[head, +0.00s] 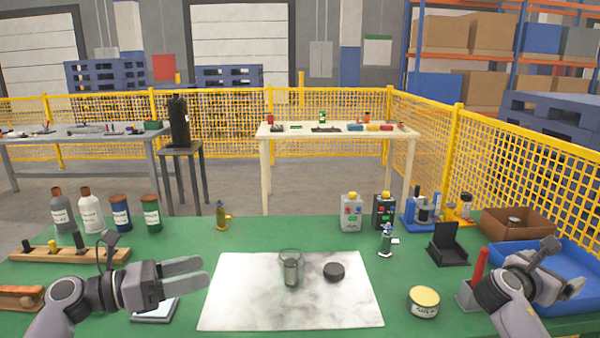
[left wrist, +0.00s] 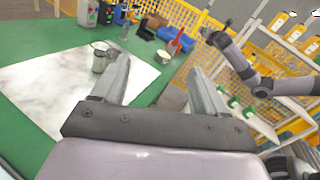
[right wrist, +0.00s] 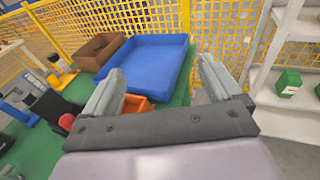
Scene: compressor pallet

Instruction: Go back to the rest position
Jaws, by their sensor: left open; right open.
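My left gripper (head: 186,276) is open and empty, held above the left part of the green table, left of the white marbled board (head: 240,305). In the left wrist view its two fingers (left wrist: 160,88) are spread with nothing between them. My right gripper (head: 568,268) is at the right side, over the blue tray's near part in the head view. In the right wrist view its fingers (right wrist: 160,85) are apart and empty, with the blue tray (right wrist: 150,58) beyond. A glass jar with grey contents (head: 290,268) and a black lid (head: 334,271) are on the board.
Several bottles (head: 92,210) stand at the back left behind a wooden block rack (head: 70,256). A round tin (head: 424,302) sits right of the board. A brown box (head: 515,224) and a black stand (head: 447,245) are at the right. Yellow mesh fencing (head: 510,150) encloses the area.

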